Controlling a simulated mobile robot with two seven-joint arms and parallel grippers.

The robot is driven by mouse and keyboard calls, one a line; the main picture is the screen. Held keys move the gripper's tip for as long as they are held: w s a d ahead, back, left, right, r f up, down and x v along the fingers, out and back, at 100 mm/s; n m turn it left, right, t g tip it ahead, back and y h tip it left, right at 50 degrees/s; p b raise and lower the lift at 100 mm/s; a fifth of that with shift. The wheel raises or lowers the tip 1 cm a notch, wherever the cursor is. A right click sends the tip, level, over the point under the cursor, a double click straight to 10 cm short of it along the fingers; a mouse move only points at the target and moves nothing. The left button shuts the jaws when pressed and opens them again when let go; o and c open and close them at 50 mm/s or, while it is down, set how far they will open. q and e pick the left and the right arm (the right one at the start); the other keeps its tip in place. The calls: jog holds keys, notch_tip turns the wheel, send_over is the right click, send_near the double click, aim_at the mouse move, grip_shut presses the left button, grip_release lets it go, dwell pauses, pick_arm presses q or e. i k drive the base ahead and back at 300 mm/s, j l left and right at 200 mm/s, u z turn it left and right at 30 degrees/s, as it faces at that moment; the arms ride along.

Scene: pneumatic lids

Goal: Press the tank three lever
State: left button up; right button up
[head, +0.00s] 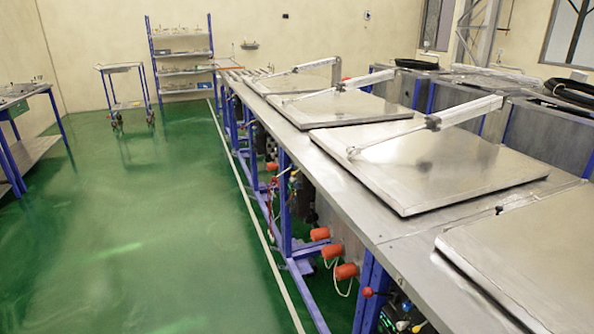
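Several tanks stand in a row along a long metal bench, with flat metal lids lying closed. The nearest lid (530,255) is cut off at the lower right. The lid behind it (430,170) carries a pneumatic cylinder (425,127), and so does the one beyond (325,107). Below the bench edge I see a small red ball knob (367,292), which looks like a lever end, and orange-red rounded parts (346,271) and (319,234). Another red part (272,166) is further back. I cannot tell which lever belongs to tank three. Neither gripper is in view.
The green floor (140,230) left of the bench is clear, with a pale line (250,190) along the bench. A trolley (125,90) and a shelf rack (182,60) stand at the back. A blue-legged table (25,130) is at the left.

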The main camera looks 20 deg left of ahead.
aim_at(273, 179)
jog(key=i+j+z, duration=0.1)
jog(key=j, duration=0.25)
jog(key=i+j+z, duration=0.1)
jog(key=i+j, duration=0.2)
jog(key=i+j+z, duration=0.1)
jog(key=j, duration=0.4)
jog(key=i+j+z, duration=0.1)
jog(key=i+j, duration=0.2)
jog(key=i+j+z, duration=0.1)
jog(key=j, duration=0.4)
jog(key=i+j+z, duration=0.1)
jog(key=j, duration=0.35)
jog(key=i+j+z, duration=0.1)
jog(key=i+j, duration=0.15)
jog(key=j, duration=0.2)
jog(key=i+j+z, duration=0.1)
jog(key=j, duration=0.35)
